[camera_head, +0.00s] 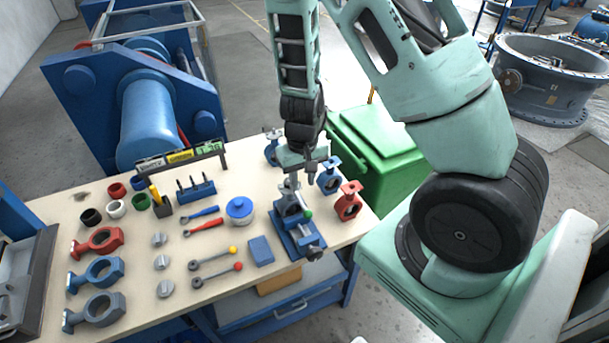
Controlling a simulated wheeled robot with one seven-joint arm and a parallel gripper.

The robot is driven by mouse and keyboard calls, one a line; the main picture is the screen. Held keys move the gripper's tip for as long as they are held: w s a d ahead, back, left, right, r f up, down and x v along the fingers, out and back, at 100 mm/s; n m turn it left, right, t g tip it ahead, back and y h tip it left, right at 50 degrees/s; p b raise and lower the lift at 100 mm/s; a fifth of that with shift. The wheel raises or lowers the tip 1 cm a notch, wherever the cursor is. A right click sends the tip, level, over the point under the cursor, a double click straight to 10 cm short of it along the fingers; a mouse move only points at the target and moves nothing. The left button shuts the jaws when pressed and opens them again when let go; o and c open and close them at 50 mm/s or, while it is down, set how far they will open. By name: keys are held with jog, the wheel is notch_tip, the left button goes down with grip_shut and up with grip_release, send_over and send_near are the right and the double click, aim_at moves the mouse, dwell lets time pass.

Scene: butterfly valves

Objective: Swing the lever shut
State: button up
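The rest of the lever is hard to make out. My gripper (301,171) points down just above the top of the valve and partly covers it. The fingertips are too small to show whether they touch anything or how far apart they are.
The workbench (135,270) holds loose levers (215,265), a blue block (261,250), a blue round tin (239,211) and several valve bodies. A red valve body (348,201) and a blue one (329,175) stand close right of the vise. A green bin (375,150) is behind.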

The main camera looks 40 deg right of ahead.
aim_at(302, 203)
jog(key=shift+f+b, duration=3.85)
jog(key=shift+f, duration=0.4)
grip_shut()
